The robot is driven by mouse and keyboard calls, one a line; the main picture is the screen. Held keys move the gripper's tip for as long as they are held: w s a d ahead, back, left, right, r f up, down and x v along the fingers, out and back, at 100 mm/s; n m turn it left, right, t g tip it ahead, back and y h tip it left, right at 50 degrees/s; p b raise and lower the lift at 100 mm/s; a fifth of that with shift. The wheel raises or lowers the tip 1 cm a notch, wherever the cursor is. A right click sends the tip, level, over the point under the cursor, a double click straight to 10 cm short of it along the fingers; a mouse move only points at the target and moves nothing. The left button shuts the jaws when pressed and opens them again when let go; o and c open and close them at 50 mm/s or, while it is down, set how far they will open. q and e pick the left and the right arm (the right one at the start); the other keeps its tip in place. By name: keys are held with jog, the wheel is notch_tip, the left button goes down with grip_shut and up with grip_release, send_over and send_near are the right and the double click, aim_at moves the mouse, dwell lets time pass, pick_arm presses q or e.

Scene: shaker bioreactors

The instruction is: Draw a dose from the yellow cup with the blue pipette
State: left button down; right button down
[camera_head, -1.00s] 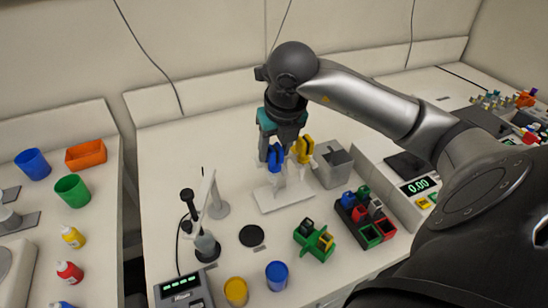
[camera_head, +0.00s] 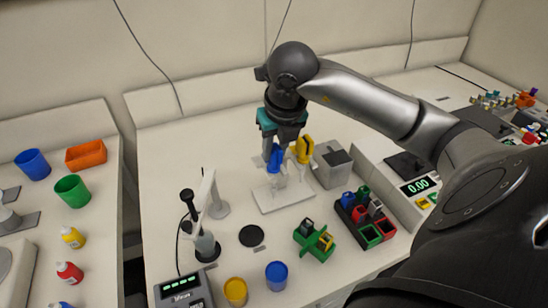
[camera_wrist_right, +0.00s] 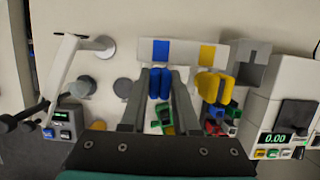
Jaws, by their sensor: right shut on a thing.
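The blue pipette (camera_head: 274,158) is upright at the white pipette stand (camera_head: 290,197). My right gripper (camera_head: 280,146) reaches down from above and is shut on it. In the right wrist view the pipette's blue top (camera_wrist_right: 159,84) lies between the fingers of my right gripper (camera_wrist_right: 160,88). I cannot tell whether the pipette still rests in its holder. The yellow cup (camera_head: 236,291) stands at the front edge of the table, well in front of the gripper. My left gripper is out of view.
A yellow pipette (camera_head: 304,149) stands close to the right of the gripper. A grey bin (camera_head: 333,168) is beyond it. A blue cup (camera_head: 277,275) is beside the yellow cup. A black disc (camera_head: 252,236), a white arm stand (camera_head: 208,195) and a green rack (camera_head: 316,246) stand between.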

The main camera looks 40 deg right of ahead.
jog(key=shift+r, duration=0.25)
dwell(0.3)
jog(key=shift+r, duration=0.25)
jog(key=shift+s, duration=0.1)
jog(key=shift+s+a+b, duration=0.3)
jog(key=shift+s+b, duration=0.05)
jog(key=shift+s, duration=0.5)
jog(key=shift+s+a+b, duration=0.25)
jog(key=shift+s+b, duration=0.1)
jog(key=shift+s, duration=0.5)
jog(key=shift+s+a+b, duration=0.3)
jog(key=shift+s+b, duration=0.05)
jog(key=shift+s, duration=0.5)
notch_tip(320, 180, up, 3)
jog(key=shift+f+p, duration=0.1)
jog(key=shift+p, duration=0.8)
